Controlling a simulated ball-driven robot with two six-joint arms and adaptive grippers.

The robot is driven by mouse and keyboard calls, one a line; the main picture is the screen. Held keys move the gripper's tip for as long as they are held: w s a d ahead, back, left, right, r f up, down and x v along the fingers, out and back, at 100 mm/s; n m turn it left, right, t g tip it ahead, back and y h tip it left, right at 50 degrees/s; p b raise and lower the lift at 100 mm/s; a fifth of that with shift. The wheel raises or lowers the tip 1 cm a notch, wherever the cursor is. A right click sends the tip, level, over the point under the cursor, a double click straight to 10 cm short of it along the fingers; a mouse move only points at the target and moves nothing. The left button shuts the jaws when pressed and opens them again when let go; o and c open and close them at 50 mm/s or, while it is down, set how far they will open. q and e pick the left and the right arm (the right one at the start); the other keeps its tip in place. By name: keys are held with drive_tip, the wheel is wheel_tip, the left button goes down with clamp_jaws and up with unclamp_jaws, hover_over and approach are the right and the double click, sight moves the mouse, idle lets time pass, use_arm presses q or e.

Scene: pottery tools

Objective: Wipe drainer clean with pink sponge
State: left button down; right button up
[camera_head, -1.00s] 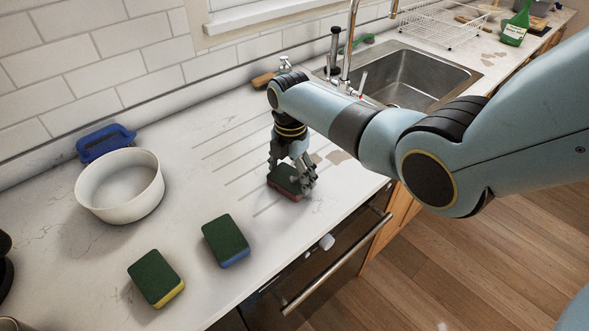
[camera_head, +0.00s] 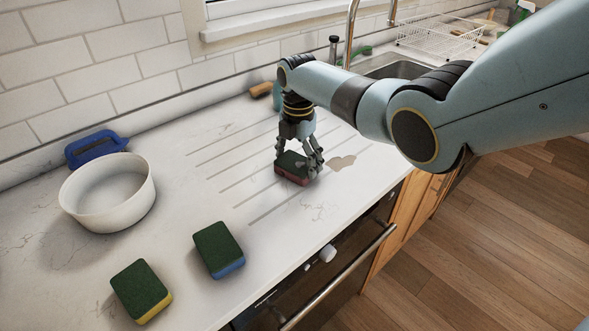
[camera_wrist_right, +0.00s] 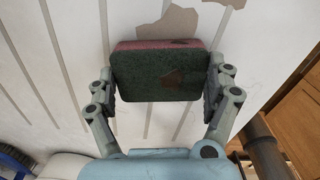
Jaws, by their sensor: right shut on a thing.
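The pink sponge (camera_head: 290,170), with a dark green top, is flat on the grooved drainer (camera_head: 225,190) of the pale counter. My right gripper (camera_head: 300,160) is shut on it, fingers on either side. In the right wrist view the sponge (camera_wrist_right: 157,74) is between the fingers of my right gripper (camera_wrist_right: 160,95), its green face toward the camera with a brown patch on it. A brown stain (camera_head: 342,163) lies on the drainer right of the sponge. More brown stain (camera_wrist_right: 172,24) shows beyond the sponge in the wrist view. My left gripper is not in view.
A green-and-blue sponge (camera_head: 218,248) and a green-and-yellow sponge (camera_head: 140,290) lie at the front left. A white bowl (camera_head: 108,192) and a blue-handled brush (camera_head: 95,148) stand behind them. The sink (camera_head: 400,69) and a wire rack (camera_head: 440,35) are beyond my right arm.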

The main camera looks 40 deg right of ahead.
idle(0.5)
drive_tip(key=shift+d+f+b, duration=0.1)
drive_tip(key=shift+d+b, duration=0.25)
drive_tip(key=shift+d, duration=0.5)
drive_tip(key=shift+w+d+b, duration=0.2)
drive_tip(key=shift+d+b, duration=0.65)
drive_tip(key=shift+d, duration=1.3)
